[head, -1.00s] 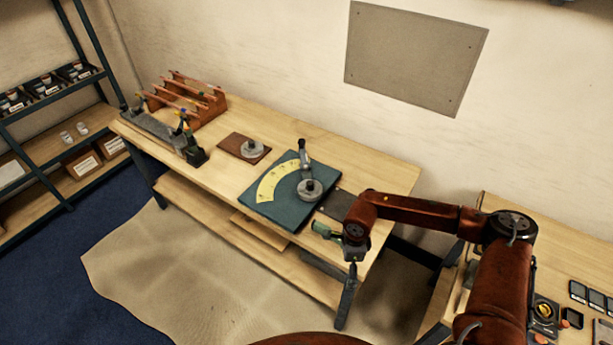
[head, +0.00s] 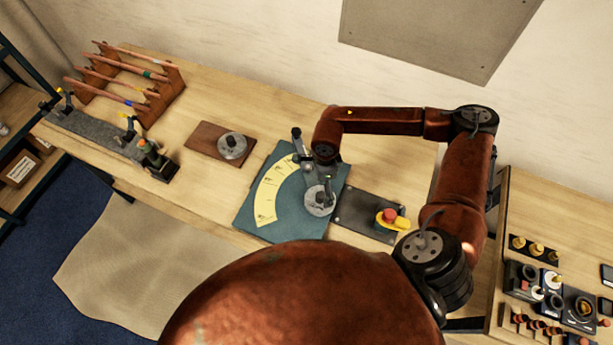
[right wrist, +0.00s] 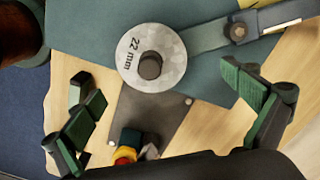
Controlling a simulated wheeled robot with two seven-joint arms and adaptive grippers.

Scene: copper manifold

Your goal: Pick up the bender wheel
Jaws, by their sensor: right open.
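A round grey bender wheel (head: 319,201) sits on the teal bender plate (head: 247,208) with the yellow angle scale. In the right wrist view the wheel (right wrist: 137,70) reads "22 mm" and has a dark central knob; a grey lever arm (right wrist: 210,37) reaches from it. A second grey wheel (head: 232,146) lies on a brown wooden board (head: 205,138). My right gripper (head: 325,182) is above the bender wheel, partly covering it. In the right wrist view its green-padded fingers (right wrist: 158,85) are spread wide and empty. My left gripper is not in view.
A rack of copper tubes (head: 130,80) and a clamp fixture (head: 110,140) stand at the bench's left. Bare bench lies between the fixture and the wooden board.

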